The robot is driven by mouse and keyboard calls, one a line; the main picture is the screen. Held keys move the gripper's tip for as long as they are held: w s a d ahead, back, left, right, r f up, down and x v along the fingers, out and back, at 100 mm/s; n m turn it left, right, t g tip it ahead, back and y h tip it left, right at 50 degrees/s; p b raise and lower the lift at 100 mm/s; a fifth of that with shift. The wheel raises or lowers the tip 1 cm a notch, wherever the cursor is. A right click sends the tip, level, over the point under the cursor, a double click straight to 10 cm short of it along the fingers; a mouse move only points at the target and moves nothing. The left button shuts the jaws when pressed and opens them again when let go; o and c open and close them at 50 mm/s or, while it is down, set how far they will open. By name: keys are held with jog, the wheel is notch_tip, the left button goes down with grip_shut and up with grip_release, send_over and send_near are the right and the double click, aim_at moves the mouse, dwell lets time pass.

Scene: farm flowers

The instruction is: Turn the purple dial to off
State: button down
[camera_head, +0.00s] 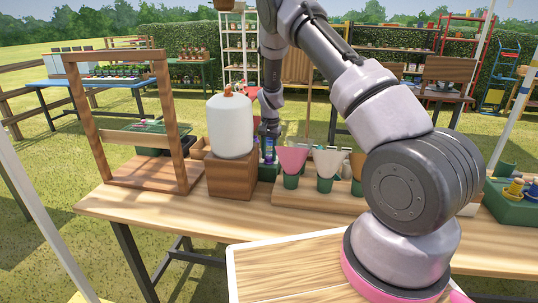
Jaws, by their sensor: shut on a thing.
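My gripper (269,138) points down behind the table's front part, just right of a white tank. It is shut on a small blue-purple part (268,153), which looks like the purple dial. The dial stands over a green base (268,171). The jaws and the tank's side cover much of it, so its setting and markings cannot be read.
The white tank (230,127) stands on a wooden block (231,176) close to my gripper's left. Wrapped pots (291,160) stand in a wooden holder to the right. A wooden frame (80,110) stands at the left. The front left of the table (135,203) is clear.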

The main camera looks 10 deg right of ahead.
aim_at(270, 157)
jog(key=shift+m, duration=0.6)
jog(key=shift+c, duration=2.2)
grip_release()
notch_tip(270, 157, up, 11)
jog(key=shift+d, duration=0.15)
jog(key=shift+s, duration=0.1)
